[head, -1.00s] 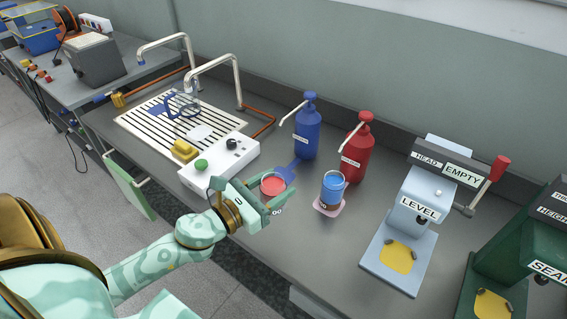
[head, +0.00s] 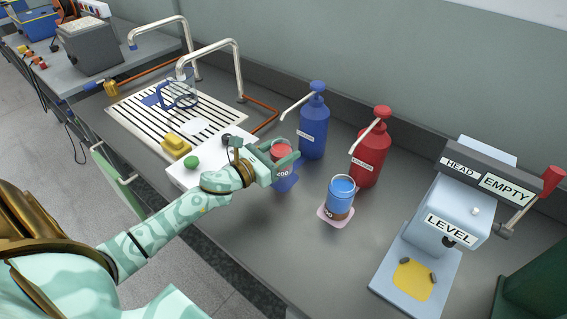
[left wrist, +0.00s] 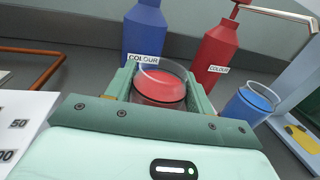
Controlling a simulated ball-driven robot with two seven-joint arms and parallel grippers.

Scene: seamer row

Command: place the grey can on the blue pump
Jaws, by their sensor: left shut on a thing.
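My left gripper (head: 284,157) is shut on a clear, greyish can with red contents (head: 283,171), marked with a number. The can also shows between the fingers in the left wrist view (left wrist: 162,88). It is upright over the blue pad (head: 287,185) in front of the blue pump bottle (head: 313,130); I cannot tell whether its base touches the pad. The blue pump also shows behind the can in the left wrist view (left wrist: 145,32). No plainer grey can shows. My right gripper is not in view.
A clear can with blue contents (head: 341,190) stands on a pink pad (head: 324,216) before the red pump (head: 370,150). A LEVEL press (head: 440,225) stands at the right. The bench front is clear.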

